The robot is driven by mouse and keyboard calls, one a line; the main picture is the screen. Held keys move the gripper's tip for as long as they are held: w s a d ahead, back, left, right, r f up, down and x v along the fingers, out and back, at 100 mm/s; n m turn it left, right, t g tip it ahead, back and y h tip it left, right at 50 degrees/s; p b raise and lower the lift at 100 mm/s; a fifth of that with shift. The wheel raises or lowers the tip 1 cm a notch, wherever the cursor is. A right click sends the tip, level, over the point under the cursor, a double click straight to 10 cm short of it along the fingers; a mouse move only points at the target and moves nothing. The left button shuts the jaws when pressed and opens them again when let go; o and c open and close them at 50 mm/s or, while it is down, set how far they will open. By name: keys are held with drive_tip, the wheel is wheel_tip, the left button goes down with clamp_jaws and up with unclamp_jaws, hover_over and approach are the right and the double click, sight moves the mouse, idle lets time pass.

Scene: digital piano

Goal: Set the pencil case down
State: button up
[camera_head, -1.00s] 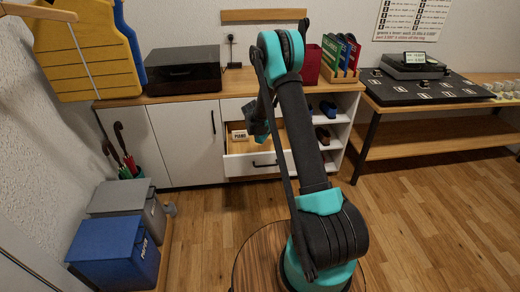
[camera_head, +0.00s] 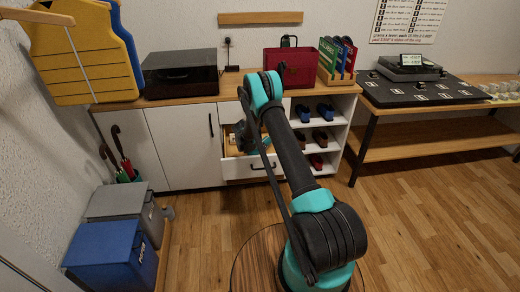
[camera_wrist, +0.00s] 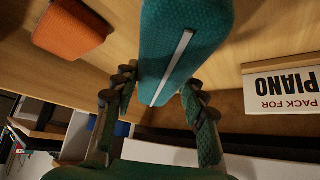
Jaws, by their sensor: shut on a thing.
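The teal pencil case (camera_wrist: 190,25) with a pale zip strip fills the upper middle of the wrist view. My gripper (camera_wrist: 158,88) has its two fingers on either side of the case's near end and is shut on it. The case is over or in the open wooden-floored drawer (camera_head: 250,168); I cannot tell whether it touches the floor. An orange case (camera_wrist: 72,30) lies to the left, apart from it. A white card reading "PACK FOR PIANO" (camera_wrist: 284,90) shows upside down at the right. In the head view my arm covers much of the drawer.
The drawer belongs to a white cabinet (camera_head: 180,145) with a wooden top. A red bag (camera_head: 290,68), a file rack (camera_head: 337,60) and a black turntable-like box (camera_head: 180,72) stand on top. Open shelves with shoes (camera_head: 322,110) are to the right. The floor in front is clear.

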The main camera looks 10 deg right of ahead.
drive_tip(key=shift+f, duration=1.2)
drive_tip(key=shift+f, duration=0.1)
drive_tip(key=o, duration=1.3)
